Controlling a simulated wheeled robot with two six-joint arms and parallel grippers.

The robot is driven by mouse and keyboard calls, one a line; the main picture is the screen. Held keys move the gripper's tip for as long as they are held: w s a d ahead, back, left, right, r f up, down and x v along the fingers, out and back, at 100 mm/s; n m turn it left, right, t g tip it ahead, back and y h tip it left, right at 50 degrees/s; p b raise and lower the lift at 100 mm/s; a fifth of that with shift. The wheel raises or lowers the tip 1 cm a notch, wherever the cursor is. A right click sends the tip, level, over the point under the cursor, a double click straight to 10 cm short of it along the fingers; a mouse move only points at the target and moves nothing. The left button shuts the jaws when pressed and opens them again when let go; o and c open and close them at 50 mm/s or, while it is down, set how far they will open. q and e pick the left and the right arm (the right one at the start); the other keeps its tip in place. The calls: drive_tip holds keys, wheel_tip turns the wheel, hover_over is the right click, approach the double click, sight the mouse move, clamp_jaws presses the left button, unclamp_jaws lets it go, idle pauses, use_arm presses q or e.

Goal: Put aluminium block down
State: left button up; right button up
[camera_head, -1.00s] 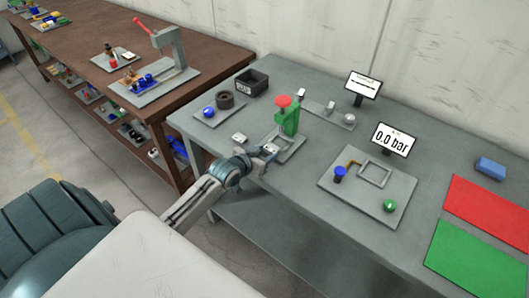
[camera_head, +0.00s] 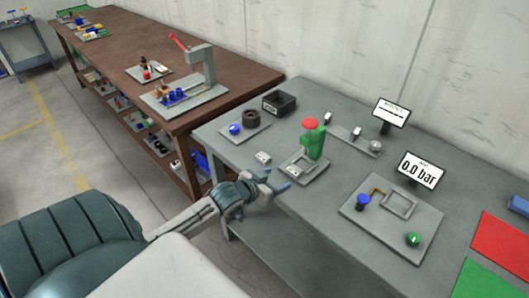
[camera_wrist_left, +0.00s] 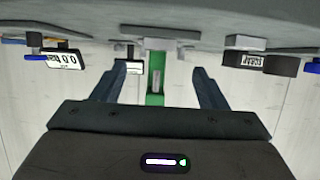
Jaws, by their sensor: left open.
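The green screw jack with a red top (camera_head: 312,138) stands upright on a grey plate (camera_head: 318,172) at the table's near side. A small light-grey block (camera_head: 263,158) lies on the table left of that plate; it also shows in the left wrist view (camera_wrist_left: 246,42). Another small pale piece is on the plate in front of the jack; which one is the aluminium block I cannot tell for sure. My left gripper (camera_head: 275,182) is open and empty at the table's near edge, apart from the jack. In the left wrist view its fingers (camera_wrist_left: 159,75) frame the green jack (camera_wrist_left: 155,85), seen upside down.
A black bin (camera_head: 279,102) and a plate with a blue button (camera_head: 235,129) stand behind left. The pressure display (camera_head: 421,170) and a plate with a blue knob (camera_head: 363,202) are to the right. Bare table lies between the jack plate and the knob plate.

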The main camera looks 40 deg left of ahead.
use_arm(q)
drive_tip(key=shift+v, duration=2.65)
drive_tip(key=s+a+f+g+y, duration=0.1)
drive_tip(key=a+f, duration=0.2)
drive_tip(key=f, duration=0.4)
drive_tip(key=s+a+f+n+g+y, duration=0.1)
drive_tip(key=a+f, duration=0.1)
drive_tip(key=f, duration=0.5)
drive_tip(key=s+a+f+g+y, duration=0.1)
drive_tip(key=s+a+f, duration=0.15)
drive_tip(key=f, duration=0.45)
drive_tip(key=s+f+g, duration=0.2)
drive_tip(key=s+f, duration=0.1)
drive_tip(key=f, duration=0.4)
drive_tip(key=s+f+g, duration=0.1)
drive_tip(key=s+f, duration=0.3)
drive_tip(key=f, duration=0.3)
drive_tip(key=s+d+f+g, duration=0.2)
drive_tip(key=s+d+f, duration=0.2)
drive_tip(key=s+f, duration=0.3)
drive_tip(key=s+d+f+g, duration=0.2)
drive_tip(key=s+d+f, duration=0.3)
drive_tip(key=s, duration=0.6)
drive_tip(key=s+d+f+g+h, duration=0.1)
drive_tip(key=s+d+f, duration=0.3)
drive_tip(key=s+f, duration=0.5)
drive_tip(key=shift+s+d+m+g, duration=0.3)
drive_tip(key=shift+s+g, duration=0.3)
